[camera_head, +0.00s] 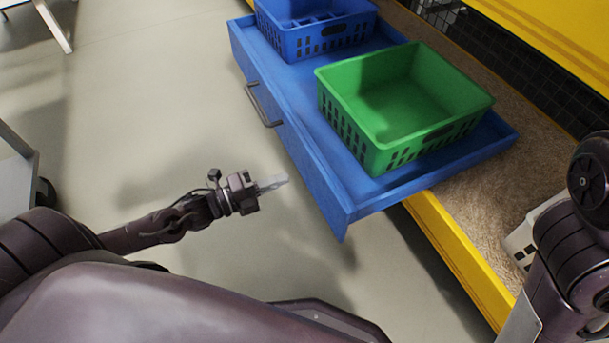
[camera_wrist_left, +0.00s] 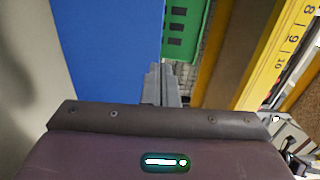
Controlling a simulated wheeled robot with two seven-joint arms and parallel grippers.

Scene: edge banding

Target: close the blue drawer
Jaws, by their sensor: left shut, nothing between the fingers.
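The blue drawer (camera_head: 309,158) stands pulled out from the yellow-framed bench in the head view. Its front panel faces left and has a dark grey handle (camera_head: 263,105). My left gripper (camera_head: 286,179) is shut and empty. It is left of the drawer front's near half, seemingly with a gap to the panel, its fingers pointing toward it. In the left wrist view the fingers (camera_wrist_left: 165,84) show end-on, with the blue drawer front (camera_wrist_left: 110,50) beyond them. My right arm shows at the right edge of the head view, but its gripper is out of view.
A green crate (camera_head: 405,105) and a blue crate (camera_head: 315,28) sit in the drawer. The yellow bench edge (camera_head: 460,255) runs along the right. A grey cart (camera_head: 15,170) stands at the left. The floor left of the drawer is clear.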

